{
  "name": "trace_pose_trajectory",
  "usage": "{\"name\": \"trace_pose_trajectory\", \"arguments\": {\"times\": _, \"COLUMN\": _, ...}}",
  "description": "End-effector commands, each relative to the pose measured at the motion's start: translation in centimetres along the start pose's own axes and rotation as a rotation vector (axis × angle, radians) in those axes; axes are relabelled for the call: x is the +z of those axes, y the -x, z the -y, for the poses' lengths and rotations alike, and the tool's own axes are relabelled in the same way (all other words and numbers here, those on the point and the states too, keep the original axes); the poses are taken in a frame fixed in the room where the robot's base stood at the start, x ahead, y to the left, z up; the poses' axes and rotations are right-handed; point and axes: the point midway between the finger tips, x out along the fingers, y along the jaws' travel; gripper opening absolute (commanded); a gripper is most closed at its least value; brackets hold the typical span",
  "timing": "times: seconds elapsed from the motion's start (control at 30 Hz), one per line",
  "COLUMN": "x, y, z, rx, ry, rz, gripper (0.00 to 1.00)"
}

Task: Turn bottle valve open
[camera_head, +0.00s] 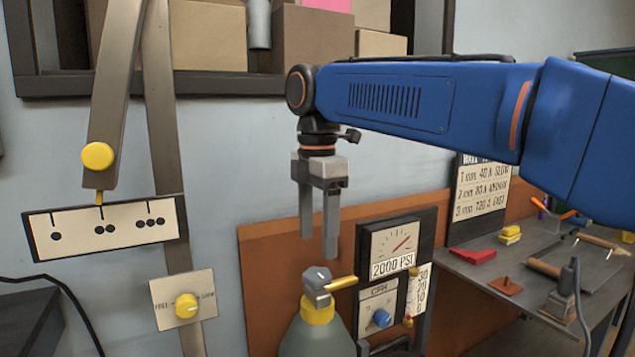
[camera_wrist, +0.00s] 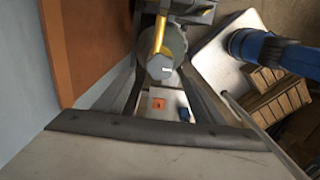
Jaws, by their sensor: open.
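The bottle valve (camera_head: 318,282) is a grey faceted knob above a yellow collar, with a yellow bar sticking out to the right. It tops the grey-green bottle (camera_head: 316,337), whose lower part is cut off by the picture edge. My gripper (camera_head: 318,247) points down just above the valve in the head view. Its two fingers are apart with nothing between them. In the wrist view the valve's grey knob (camera_wrist: 160,67) shows beyond the palm, between the fingers' lines, with the yellow bar (camera_wrist: 159,36) pointing up the picture.
A gauge panel (camera_head: 394,248) reading 2000 PSI stands close to the valve's right. A dial with a yellow knob (camera_head: 187,306) and a slotted plate (camera_head: 104,228) with a yellow-knobbed lever are at left. A workbench (camera_head: 480,266) with tools is at right. Boxes fill the shelf above.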

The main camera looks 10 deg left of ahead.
Motion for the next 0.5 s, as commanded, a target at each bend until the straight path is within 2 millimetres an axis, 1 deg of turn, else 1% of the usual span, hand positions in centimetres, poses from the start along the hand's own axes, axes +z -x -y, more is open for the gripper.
{"name": "trace_pose_trajectory", "arguments": {"times": 0.03, "x": 0.0, "y": 1.1, "z": -0.1, "rx": 0.002, "ry": 0.0, "rz": 0.0, "gripper": 0.63}}
{"name": "trace_pose_trajectory", "arguments": {"times": 0.3, "x": 0.0, "y": 6.4, "z": -0.1, "rx": 0.002, "ry": 0.0, "rz": 0.0, "gripper": 0.63}}
{"name": "trace_pose_trajectory", "arguments": {"times": 0.4, "x": 0.0, "y": 8.1, "z": -0.1, "rx": 0.002, "ry": 0.0, "rz": 0.0, "gripper": 0.63}}
{"name": "trace_pose_trajectory", "arguments": {"times": 0.5, "x": 0.0, "y": 9.3, "z": -0.1, "rx": 0.002, "ry": 0.0, "rz": 0.0, "gripper": 0.63}}
